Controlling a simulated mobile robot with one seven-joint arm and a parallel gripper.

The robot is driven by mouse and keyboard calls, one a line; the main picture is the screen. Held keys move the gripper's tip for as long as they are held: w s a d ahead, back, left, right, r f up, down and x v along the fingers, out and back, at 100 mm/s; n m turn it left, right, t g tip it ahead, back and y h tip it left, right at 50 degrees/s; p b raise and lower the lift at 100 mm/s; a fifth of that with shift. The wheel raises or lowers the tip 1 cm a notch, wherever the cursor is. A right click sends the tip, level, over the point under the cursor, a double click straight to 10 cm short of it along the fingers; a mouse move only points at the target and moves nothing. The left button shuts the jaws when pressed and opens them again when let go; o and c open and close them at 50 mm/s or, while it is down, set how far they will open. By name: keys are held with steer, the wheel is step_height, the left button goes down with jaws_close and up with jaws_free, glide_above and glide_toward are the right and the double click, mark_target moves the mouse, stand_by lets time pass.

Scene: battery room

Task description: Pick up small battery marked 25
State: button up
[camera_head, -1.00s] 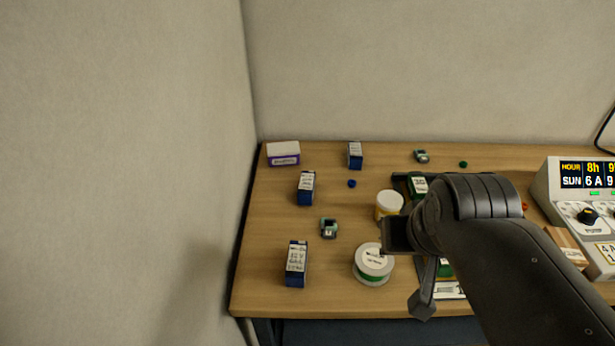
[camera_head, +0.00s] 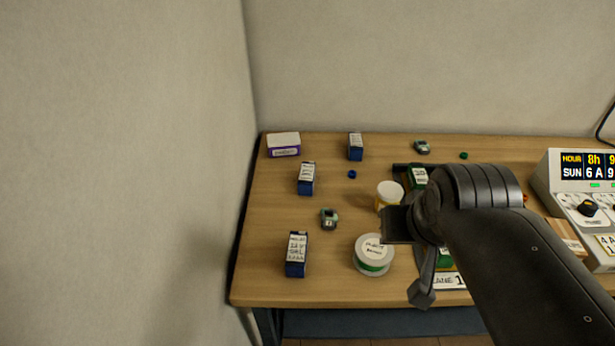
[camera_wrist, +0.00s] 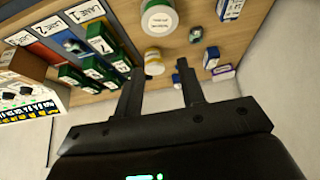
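No mark reading 25 is clearly legible. Blue labelled batteries (camera_head: 296,254) stand on the left of the table. My gripper (camera_wrist: 158,70) is open and empty, its two fingers apart, above the table near the tray. The head view shows its dark body but not its fingertips clearly.
A white-lidded jar (camera_head: 390,194) and a white-topped spool (camera_head: 373,254) stand left of the tray. Small grey-green devices (camera_head: 328,219), a blue cap (camera_head: 351,174) and a purple-white box (camera_head: 284,145) are scattered about. A control panel (camera_head: 580,200) stands right. Walls bound the back and left.

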steer(key=shift+o, duration=0.5)
steer(key=o, duration=0.5)
steer(key=shift+o, duration=0.2)
steer(key=m+g, duration=0.1)
steer(key=g, duration=0.5)
glide_above(307, 172)
steer(key=s, duration=0.1)
step_height(307, 172, down, 12)
steer(key=shift+d+r, duration=0.1)
step_height(307, 172, down, 5)
steer(key=shift+w+r, duration=0.1)
steer(key=shift+r, duration=0.1)
steer(key=shift+w+f, duration=0.2)
steer(key=shift+f, duration=1.4)
steer(key=shift+w+f, duration=0.2)
steer(key=shift+f, duration=1.4)
